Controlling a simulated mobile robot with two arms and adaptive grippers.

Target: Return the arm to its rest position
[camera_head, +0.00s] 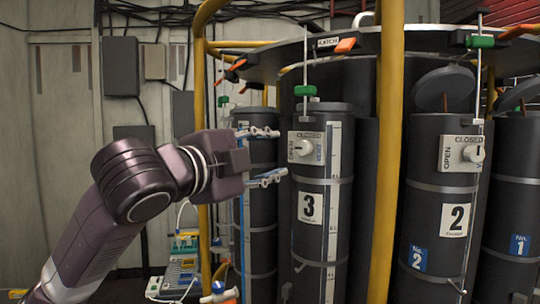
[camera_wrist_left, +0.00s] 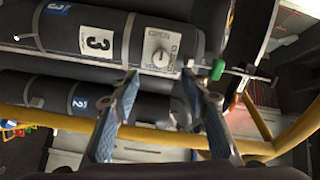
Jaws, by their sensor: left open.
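My left gripper (camera_head: 279,155) is at the end of my purple arm, which comes in from the left in the head view. Its two fingers are apart and nothing is between them. They point right, toward the dark cylinder marked 3 (camera_head: 309,250) and its white dial plate (camera_head: 306,148). In the left wrist view the open fingers (camera_wrist_left: 160,95) lie below the dial (camera_wrist_left: 160,58) in the picture. I cannot tell the exact gap to the plate. My right gripper does not show.
Yellow posts (camera_head: 385,150) stand in front of the cylinders. Cylinder 2 (camera_head: 420,200), with its own dial (camera_head: 473,153), stands to the right. A green-knobbed rod (camera_head: 305,90) rises above cylinder 3. Grey wall boxes (camera_head: 120,66) hang at the back left. A cluttered stand (camera_head: 180,277) is below my arm.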

